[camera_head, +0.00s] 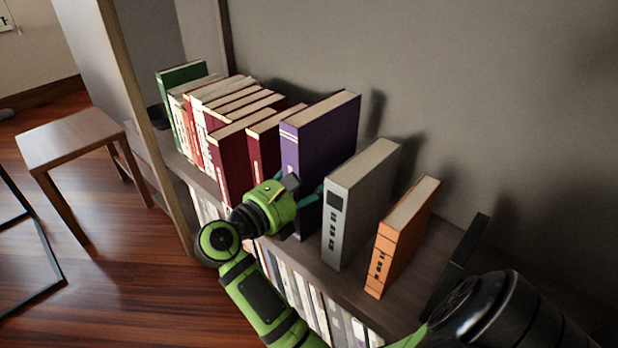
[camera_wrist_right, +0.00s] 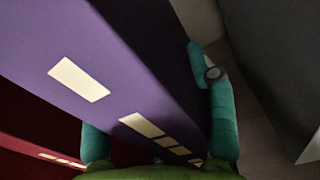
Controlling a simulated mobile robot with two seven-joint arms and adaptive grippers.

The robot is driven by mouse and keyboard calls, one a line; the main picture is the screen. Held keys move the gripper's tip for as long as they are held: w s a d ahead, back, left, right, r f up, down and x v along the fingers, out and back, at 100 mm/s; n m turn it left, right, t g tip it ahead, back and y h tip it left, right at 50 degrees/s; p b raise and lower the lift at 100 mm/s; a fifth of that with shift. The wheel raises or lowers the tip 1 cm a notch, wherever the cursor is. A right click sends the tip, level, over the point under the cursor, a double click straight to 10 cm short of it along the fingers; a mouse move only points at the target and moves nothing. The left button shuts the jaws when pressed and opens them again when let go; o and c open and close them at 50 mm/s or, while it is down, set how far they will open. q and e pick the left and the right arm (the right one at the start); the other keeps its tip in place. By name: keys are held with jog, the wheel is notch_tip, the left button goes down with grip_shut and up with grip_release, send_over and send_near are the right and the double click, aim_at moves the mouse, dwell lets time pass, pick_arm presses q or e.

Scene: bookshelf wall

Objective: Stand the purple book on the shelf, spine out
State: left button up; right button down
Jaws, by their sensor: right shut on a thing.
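The purple book (camera_head: 325,136) stands upright on the shelf board (camera_head: 352,284), between the dark red books and the grey book. Its spine, with pale bands, faces out toward the room. My right gripper (camera_head: 300,190) is at the lower part of its spine edge, shut on it. In the right wrist view the purple book (camera_wrist_right: 135,65) lies between the teal fingers of the right gripper (camera_wrist_right: 160,128). One finger is largely hidden by the book in the head view. I cannot tell whether the book's bottom touches the board. My left gripper is not in view.
Dark red books (camera_head: 232,165) stand close on the left, with pale books and a green book (camera_head: 181,76) beyond. A grey book (camera_head: 358,195), an orange book (camera_head: 402,235) and a black bookend (camera_head: 458,262) stand on the right. A narrow gap separates the purple and grey books.

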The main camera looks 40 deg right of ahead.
jog(key=shift+c, duration=1.6)
grip_release()
jog(key=shift+r, duration=0.1)
jog(key=shift+f, duration=0.3)
notch_tip(320, 180, up, 10)
jog(key=shift+r, duration=0.25)
